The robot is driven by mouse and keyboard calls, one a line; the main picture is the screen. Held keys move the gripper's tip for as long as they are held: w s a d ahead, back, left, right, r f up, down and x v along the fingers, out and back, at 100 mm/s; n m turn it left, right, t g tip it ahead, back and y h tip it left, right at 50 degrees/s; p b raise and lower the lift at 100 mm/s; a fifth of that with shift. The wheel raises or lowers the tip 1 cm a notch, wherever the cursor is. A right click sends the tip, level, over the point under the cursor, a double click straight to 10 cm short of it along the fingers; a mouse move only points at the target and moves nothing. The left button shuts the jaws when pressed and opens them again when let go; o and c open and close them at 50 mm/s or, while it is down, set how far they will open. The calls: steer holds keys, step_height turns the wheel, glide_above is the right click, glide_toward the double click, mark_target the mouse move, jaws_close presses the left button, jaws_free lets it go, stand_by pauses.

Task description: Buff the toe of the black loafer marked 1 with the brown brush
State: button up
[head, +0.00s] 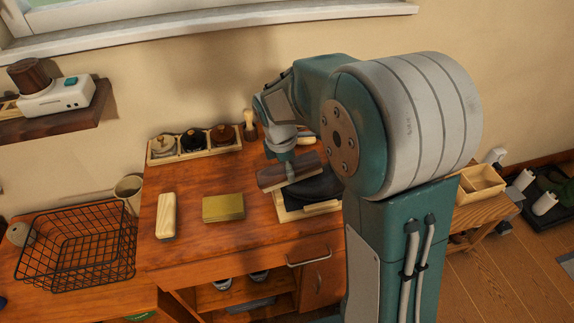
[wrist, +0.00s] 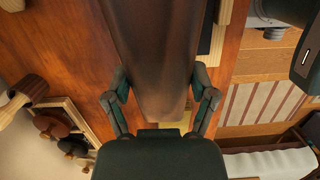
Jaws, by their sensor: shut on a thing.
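The brown brush (head: 282,176) is held over the wooden workbench. It fills the middle of the wrist view (wrist: 155,55). My gripper (head: 289,162) is shut on it, with one finger on each side in the wrist view (wrist: 160,95). The black loafer (head: 320,189) sits just beside and below the brush on a pale wooden stand (head: 290,214). The brush and my arm cover part of the loafer. I cannot tell whether the brush touches it, and no number 1 is readable.
A rack of round pots (head: 193,147) stands at the back. A wire basket (head: 78,247) and a mug (head: 129,190) are further left.

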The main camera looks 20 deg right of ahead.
steer(key=shift+d+f, duration=0.1)
steer(key=shift+f, duration=0.4)
stand_by(1.2)
steer(key=shift+s, duration=0.1)
